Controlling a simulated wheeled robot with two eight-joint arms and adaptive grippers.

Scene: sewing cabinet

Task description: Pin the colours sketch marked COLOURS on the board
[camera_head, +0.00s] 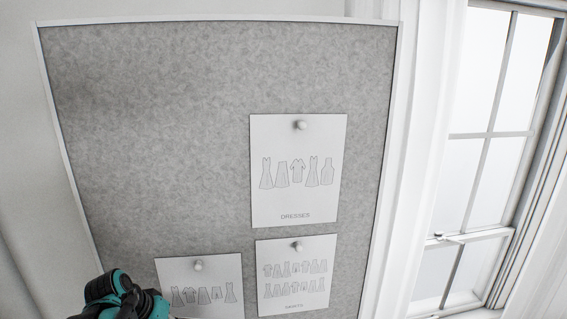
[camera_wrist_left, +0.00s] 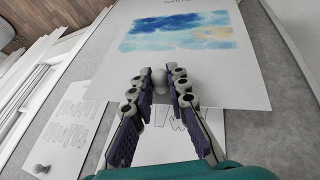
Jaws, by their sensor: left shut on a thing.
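The colours sketch (camera_wrist_left: 225,70), a white sheet with a blue and yellow painted patch, shows in the left wrist view; its small lettering at the top of that view is cut off and unreadable. A pale round pin (camera_wrist_left: 159,78) sits near its edge. My left gripper (camera_wrist_left: 161,76) is shut with its fingertips either side of this pin, holding the sketch in front of the board. In the head view only a teal and black part of my left arm shows at the bottom left, and the sketch is not seen. The grey board (camera_head: 150,120) fills the head view's middle. My right gripper is not in view.
A DRESSES sheet (camera_head: 298,205) is pinned at the board's right. Below it hangs another pinned garment sheet (camera_head: 297,255), with a third sheet (camera_head: 215,270) to its left, partly cut off. The board's upper left is bare. A window (camera_head: 480,150) stands at right.

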